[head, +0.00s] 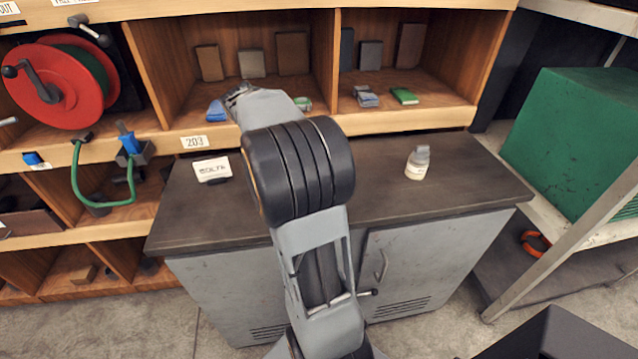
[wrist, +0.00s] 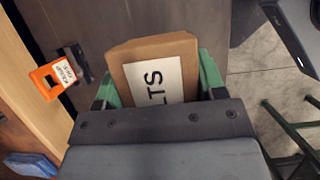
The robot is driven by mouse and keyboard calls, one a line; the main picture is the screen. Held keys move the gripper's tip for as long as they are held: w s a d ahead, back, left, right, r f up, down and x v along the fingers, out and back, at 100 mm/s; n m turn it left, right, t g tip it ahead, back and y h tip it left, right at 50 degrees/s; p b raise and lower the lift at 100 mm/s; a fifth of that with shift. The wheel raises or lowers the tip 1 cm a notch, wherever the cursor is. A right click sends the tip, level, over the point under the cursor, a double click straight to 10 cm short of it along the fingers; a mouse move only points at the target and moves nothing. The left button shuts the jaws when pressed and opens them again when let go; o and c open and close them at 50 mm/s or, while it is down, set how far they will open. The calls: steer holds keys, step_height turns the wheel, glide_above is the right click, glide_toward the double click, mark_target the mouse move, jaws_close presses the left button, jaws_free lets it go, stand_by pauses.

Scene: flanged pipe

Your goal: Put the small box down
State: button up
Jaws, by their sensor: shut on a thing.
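The small box (wrist: 150,70) is brown cardboard with a white label reading "LTS" and sits between the green fingers of my gripper (wrist: 157,88) in the wrist view. The fingers are shut on its two sides. The grey-black worktop (wrist: 100,20) lies below it. Whether the box touches the worktop cannot be told. In the head view my arm hides the gripper and the held box; the worktop (head: 460,185) shows on both sides of the arm.
A white "BOLTS" card (head: 212,168) stands left on the worktop, a small bottle (head: 418,162) right. An orange item with a white label (wrist: 52,78) is near the wooden edge in the wrist view. Shelves with small items rise behind. The worktop's right part is mostly clear.

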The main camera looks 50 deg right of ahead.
steer(key=s+d+f, duration=0.1)
steer(key=d+f, duration=0.1)
steer(key=s+d+f, duration=0.1)
steer(key=d, duration=0.1)
steer(key=s+d+f, duration=0.1)
steer(key=d+f, duration=0.1)
steer(key=shift+s+f, duration=0.2)
steer(key=shift+f, duration=0.1)
steer(key=shift+s+d+f, duration=0.2)
steer(key=shift+d+f, duration=0.2)
steer(key=shift+f, duration=0.2)
steer(key=shift+s+d+f, duration=0.1)
steer(key=shift+f, duration=0.85)
steer(key=shift+s+d+f, duration=0.1)
steer(key=shift+f, duration=0.8)
steer(key=shift+f, duration=0.15)
steer(key=o, duration=1.1)
